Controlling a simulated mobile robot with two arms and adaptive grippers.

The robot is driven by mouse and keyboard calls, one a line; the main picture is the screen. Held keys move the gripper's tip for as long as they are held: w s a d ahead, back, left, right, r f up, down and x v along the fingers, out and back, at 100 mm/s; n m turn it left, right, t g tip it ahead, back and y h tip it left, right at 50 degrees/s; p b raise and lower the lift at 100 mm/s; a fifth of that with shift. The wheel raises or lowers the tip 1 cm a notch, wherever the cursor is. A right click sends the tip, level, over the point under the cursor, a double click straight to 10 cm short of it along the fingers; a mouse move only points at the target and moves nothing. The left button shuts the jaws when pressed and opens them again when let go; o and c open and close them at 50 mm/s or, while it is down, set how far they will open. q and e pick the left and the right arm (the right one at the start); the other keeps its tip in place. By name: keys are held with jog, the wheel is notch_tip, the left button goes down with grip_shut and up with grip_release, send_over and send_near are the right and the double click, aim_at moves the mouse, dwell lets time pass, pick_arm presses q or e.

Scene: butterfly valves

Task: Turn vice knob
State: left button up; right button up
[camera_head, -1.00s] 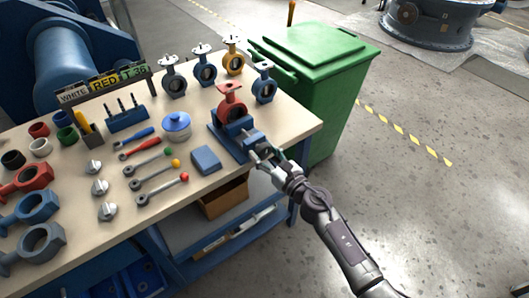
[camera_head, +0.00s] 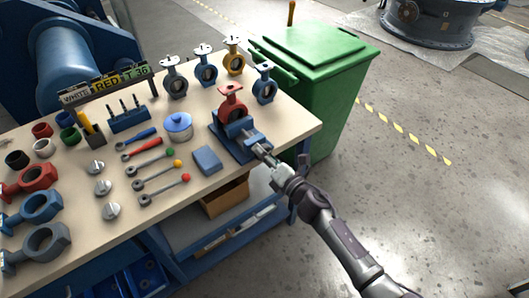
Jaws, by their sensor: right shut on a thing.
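A blue vice (camera_head: 228,143) sits at the right front corner of the workbench. A red butterfly valve (camera_head: 231,107) stands upright in its jaws. The vice's knob end (camera_head: 260,149) points toward the front edge of the bench. My right gripper (camera_head: 271,160) is at that end, its fingers shut on the knob; the fingers partly hide it. My right arm reaches up to it from the lower right. My left gripper is not in view.

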jog(key=m+p, duration=0.1)
jog(key=m, duration=0.3)
jog(key=shift+m, duration=0.4)
jog(key=m+p, duration=0.1)
jog(key=m, duration=0.2)
jog(key=shift+m, duration=0.3)
jog(key=m+p, duration=0.1)
jog(key=m, duration=0.3)
jog(key=m+p, duration=0.1)
jog(key=m, duration=0.8)
jog(key=shift+d+m+p, duration=0.1)
jog(key=shift+m+p, duration=0.2)
jog(key=m, duration=0.4)
jog(key=shift+m, duration=0.7)
jog(key=o, duration=1.2)
jog(key=shift+r, duration=0.1)
jog(key=shift+c, duration=0.2)
